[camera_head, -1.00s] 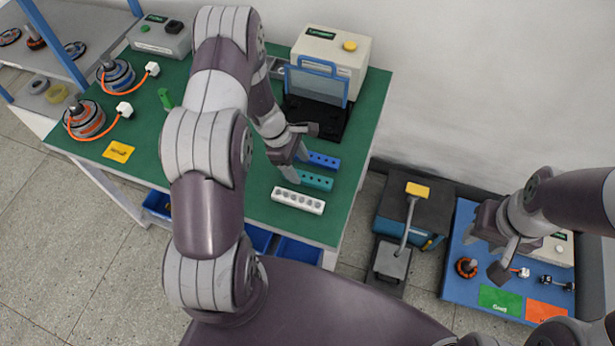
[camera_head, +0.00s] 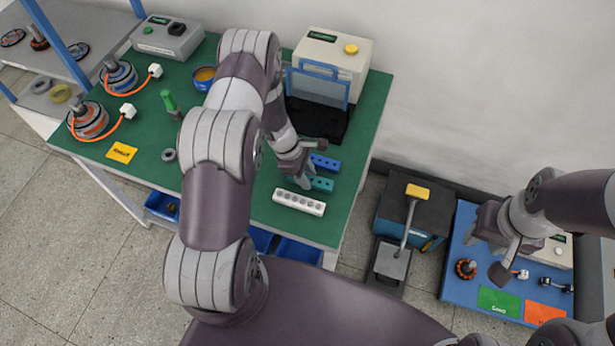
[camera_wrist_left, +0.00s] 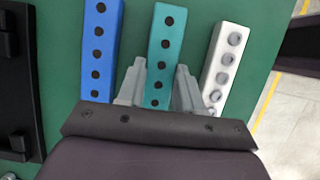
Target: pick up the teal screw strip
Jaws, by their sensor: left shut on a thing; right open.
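The teal screw strip (camera_head: 321,184) lies on the green bench top between the blue strip and the white strip. It also shows in the left wrist view (camera_wrist_left: 165,45), a long bar with a row of dark holes. My left gripper (camera_head: 305,184) is down at the strip; in the left wrist view its two fingers (camera_wrist_left: 159,85) stand on either side of the strip, shut on it. The strip's near end is hidden behind the gripper's palm. My right gripper (camera_head: 505,262) is open and empty above the blue table at the right.
The blue strip (camera_wrist_left: 101,45) and white strip (camera_wrist_left: 226,60) lie close on either side. A beige machine with a blue-framed guard (camera_head: 330,50) stands behind. Hub motors (camera_head: 118,75) with orange cables sit at the left.

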